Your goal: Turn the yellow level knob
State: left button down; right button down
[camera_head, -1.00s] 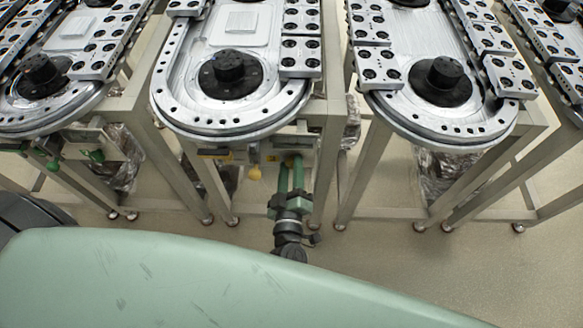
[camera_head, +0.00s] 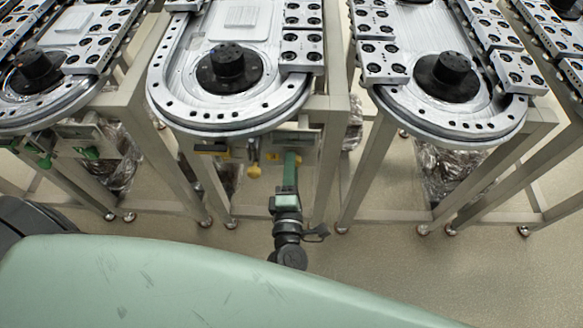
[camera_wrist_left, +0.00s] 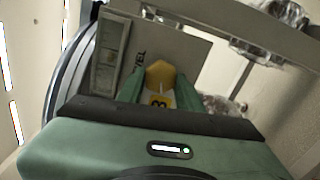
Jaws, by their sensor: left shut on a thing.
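The yellow level knob (camera_wrist_left: 160,74) shows in the left wrist view between the two green fingers of my left gripper (camera_wrist_left: 160,82). The fingers are shut on its sides. Part of the word on the panel (camera_wrist_left: 124,58) behind it reads "VEL". In the head view my left gripper (camera_head: 291,165) reaches up to the front of the middle ring track (camera_head: 222,122), its fingers lined up one behind the other. The gripped knob is hidden there. My right gripper is not in view.
Another yellow knob (camera_head: 254,171) hangs just left of my gripper under the middle track. Metal frame legs (camera_head: 326,165) stand close on its right. Similar tracks stand on both sides (camera_head: 450,115). The floor (camera_head: 400,255) in front is clear.

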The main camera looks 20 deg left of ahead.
pick_arm(q)
jog(key=shift+f+n+b, duration=0.15)
jog(key=shift+n+b, duration=0.15)
jog(key=shift+n, duration=0.5)
jog(key=c, duration=0.9)
grip_release()
jog(key=shift+c, duration=0.2)
jog(key=v, duration=0.8)
